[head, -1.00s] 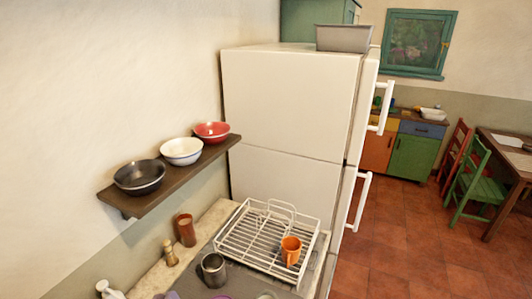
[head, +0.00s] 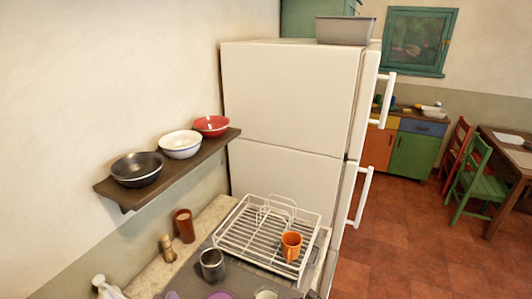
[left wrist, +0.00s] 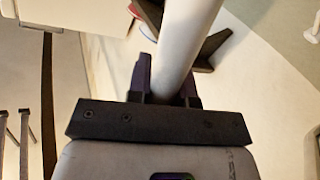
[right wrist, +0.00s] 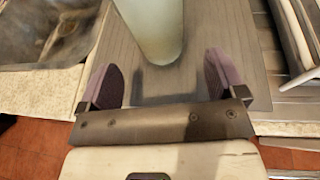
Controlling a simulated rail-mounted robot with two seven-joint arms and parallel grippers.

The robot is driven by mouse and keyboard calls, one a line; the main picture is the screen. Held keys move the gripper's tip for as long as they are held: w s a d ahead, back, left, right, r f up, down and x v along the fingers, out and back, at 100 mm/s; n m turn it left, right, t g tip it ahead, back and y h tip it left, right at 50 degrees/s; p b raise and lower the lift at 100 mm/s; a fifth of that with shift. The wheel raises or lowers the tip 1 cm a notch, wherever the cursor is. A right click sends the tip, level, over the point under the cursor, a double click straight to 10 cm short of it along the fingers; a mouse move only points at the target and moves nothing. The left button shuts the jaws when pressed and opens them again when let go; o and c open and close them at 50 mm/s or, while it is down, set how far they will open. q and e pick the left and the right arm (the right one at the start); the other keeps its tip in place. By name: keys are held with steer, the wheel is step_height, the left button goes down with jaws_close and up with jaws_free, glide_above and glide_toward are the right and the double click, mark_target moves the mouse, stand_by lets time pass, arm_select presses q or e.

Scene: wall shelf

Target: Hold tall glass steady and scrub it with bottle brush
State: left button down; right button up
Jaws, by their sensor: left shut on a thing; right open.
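My left gripper (left wrist: 168,85) is shut on a smooth pale grey-white rod, which looks like the bottle brush handle (left wrist: 188,40). The bristle end is out of the left wrist view. A tall pale greenish glass (right wrist: 150,30) stands on the grey mat in the right wrist view. My right gripper (right wrist: 160,85) is open, its two purple fingers spread on either side of the line to the glass. The glass is just beyond the fingertips, not gripped. In the head view, a purple fingertip, likely my left gripper (head: 171,295), and a pale glass rim (head: 266,293) show at the bottom edge.
A white dish rack (head: 235,240) with an orange mug (head: 291,246) stands beyond the grey mat. A steel mug (head: 212,264), brown cup (head: 184,226) and wooden grinder (head: 168,248) stand nearby. A wall shelf (head: 165,178) holds bowls. A sink (right wrist: 45,35) lies left in the right wrist view.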

arm_select(q)
steer(key=shift+f+b, duration=0.8)
steer(key=shift+f, duration=0.35)
arm_select(e)
steer(key=shift+x, duration=2.9)
steer(key=c, duration=0.7)
arm_select(q)
steer(key=w+d+r+m+g+h, duration=0.2)
steer(key=w+d+r+m+h, duration=0.4)
steer(key=d, duration=0.4)
steer(key=w+d+r+m+g+h, duration=0.1)
steer(key=w+d+r+m+h, duration=0.5)
steer(key=d, duration=0.5)
step_height(320, 180, up, 2)
steer(key=shift+w+d+r+m+g+h, duration=0.2)
steer(key=shift+w+r+m+g+h, duration=0.15)
steer(key=shift+w, duration=0.35)
steer(key=shift+f, duration=0.1)
